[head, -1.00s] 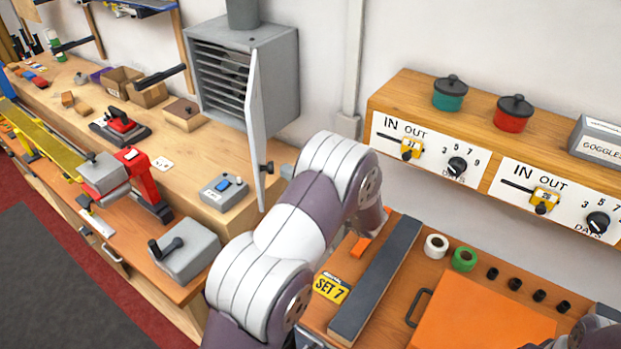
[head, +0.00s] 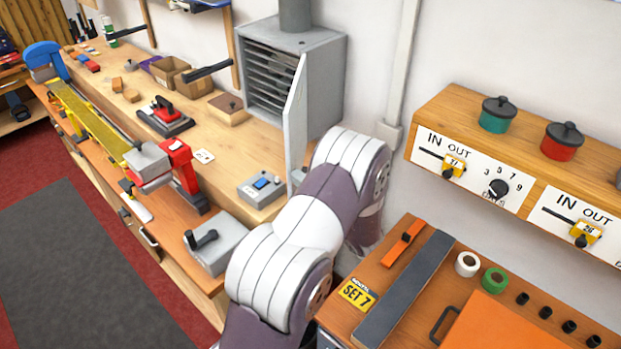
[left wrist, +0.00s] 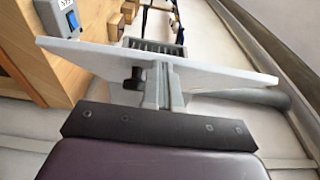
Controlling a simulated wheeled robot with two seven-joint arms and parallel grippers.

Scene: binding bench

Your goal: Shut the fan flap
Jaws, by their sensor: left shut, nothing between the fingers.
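The fan flap (head: 296,115) is a pale panel on the front of the grey fan box (head: 325,85). It stands open, hinged at the box's right front edge, with the dark slats (head: 268,75) showing beside it. My left arm covers its lower end in the head view. In the left wrist view the flap (left wrist: 90,56) runs across the picture, with a black knob (left wrist: 133,78) on it. My left gripper (left wrist: 162,72) is shut and empty, its fingertips at the flap; I cannot tell whether they touch. The head view hides this gripper. My right gripper is out of view.
A small switch box (head: 262,187) with a blue button sits on the bench below the flap. A grey lever box (head: 215,243) stands left of my arm. A wall shelf (head: 480,125) with dials is at the right. Bare bench (head: 225,150) lies before the fan box.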

